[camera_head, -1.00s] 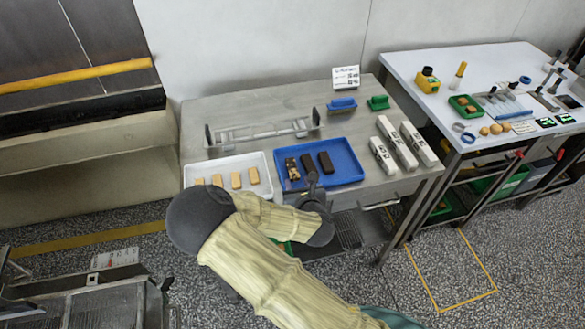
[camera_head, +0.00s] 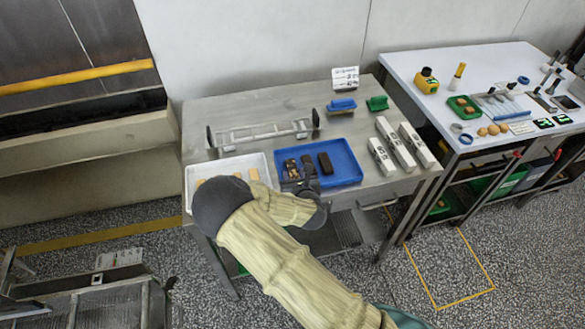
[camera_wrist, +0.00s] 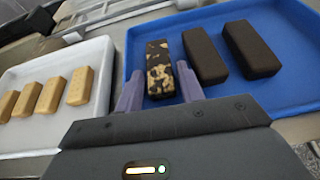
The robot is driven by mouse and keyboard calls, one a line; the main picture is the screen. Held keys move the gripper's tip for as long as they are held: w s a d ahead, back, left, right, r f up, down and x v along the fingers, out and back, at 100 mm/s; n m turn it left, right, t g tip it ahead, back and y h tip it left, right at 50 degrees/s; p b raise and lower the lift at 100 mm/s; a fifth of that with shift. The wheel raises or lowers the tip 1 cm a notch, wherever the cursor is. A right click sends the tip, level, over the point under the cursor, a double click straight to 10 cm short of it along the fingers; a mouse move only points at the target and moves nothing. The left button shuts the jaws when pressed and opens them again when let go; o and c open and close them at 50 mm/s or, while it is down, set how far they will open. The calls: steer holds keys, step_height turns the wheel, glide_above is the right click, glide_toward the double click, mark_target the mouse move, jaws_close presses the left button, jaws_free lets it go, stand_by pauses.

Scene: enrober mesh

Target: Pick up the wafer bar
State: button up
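A patchy dark-and-tan bar (camera_wrist: 159,70), a wafer bar with a partial dark coat, lies in the blue tray (camera_wrist: 285,22); it also shows in the head view (camera_head: 291,167). Two evenly dark bars, a middle one (camera_wrist: 205,56) and a right one (camera_wrist: 251,50), lie to its right. Plain tan bars (camera_wrist: 50,94) lie in the white tray (camera_wrist: 19,139). My gripper (camera_wrist: 159,84) is open over the blue tray, its purple fingers either side of the patchy bar's near end. Whether they touch it I cannot tell. In the head view my arm partly hides the white tray.
A wire rack (camera_head: 262,134) stands behind the trays. A blue block (camera_head: 341,105) and a green block (camera_head: 377,103) are at the back. Long white boxes (camera_head: 394,144) lie to the right. A white side table (camera_head: 470,62) holds tools and small items.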

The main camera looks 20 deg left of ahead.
mark_target(294, 176)
stand_by(0.5)
steer(key=c, duration=0.5)
steer(key=shift+r, duration=0.1)
steer(key=shift+c, duration=0.2)
step_height(294, 176, up, 10)
steer(key=b, duration=0.1)
stand_by(0.7)
